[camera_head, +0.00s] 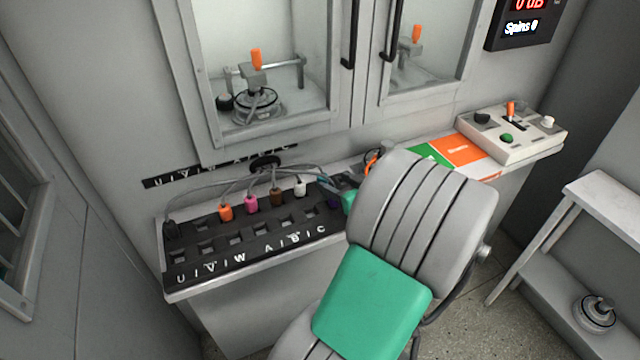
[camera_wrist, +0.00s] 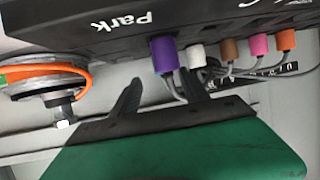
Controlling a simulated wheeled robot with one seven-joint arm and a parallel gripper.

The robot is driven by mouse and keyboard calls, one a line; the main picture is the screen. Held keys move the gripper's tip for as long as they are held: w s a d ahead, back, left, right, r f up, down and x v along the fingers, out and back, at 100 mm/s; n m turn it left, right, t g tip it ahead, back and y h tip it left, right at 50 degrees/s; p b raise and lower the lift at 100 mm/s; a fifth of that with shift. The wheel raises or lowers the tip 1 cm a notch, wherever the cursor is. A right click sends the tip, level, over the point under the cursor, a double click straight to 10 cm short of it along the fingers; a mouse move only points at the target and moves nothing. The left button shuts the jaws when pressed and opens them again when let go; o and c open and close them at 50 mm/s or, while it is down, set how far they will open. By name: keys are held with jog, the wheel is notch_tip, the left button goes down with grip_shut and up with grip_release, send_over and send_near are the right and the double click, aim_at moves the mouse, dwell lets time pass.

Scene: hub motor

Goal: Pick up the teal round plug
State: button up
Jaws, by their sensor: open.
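My gripper (camera_wrist: 160,80) is open and empty, with two dark fingers on a green body. In the wrist view its fingers point toward a purple plug (camera_wrist: 164,54) on the dark panel, which shows no clear contact. In the head view, the purple plug (camera_head: 333,202) is by my gripper, and my arm hides much of the bench's middle.
A dark socket panel (camera_head: 215,262) holds white (camera_head: 300,188), brown (camera_head: 277,197), pink (camera_head: 251,204) and orange (camera_head: 225,212) plugs with grey cables. A hub motor (camera_wrist: 45,80) with an orange cable is close left in the wrist view. A control box (camera_head: 520,150) stands at right.

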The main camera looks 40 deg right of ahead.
aim_at(325, 178)
jog(key=x, duration=0.6)
jog(key=shift+w+a, duration=0.2)
jog(key=shift+w, duration=0.1)
grip_shut()
jog(key=shift+r, duration=0.1)
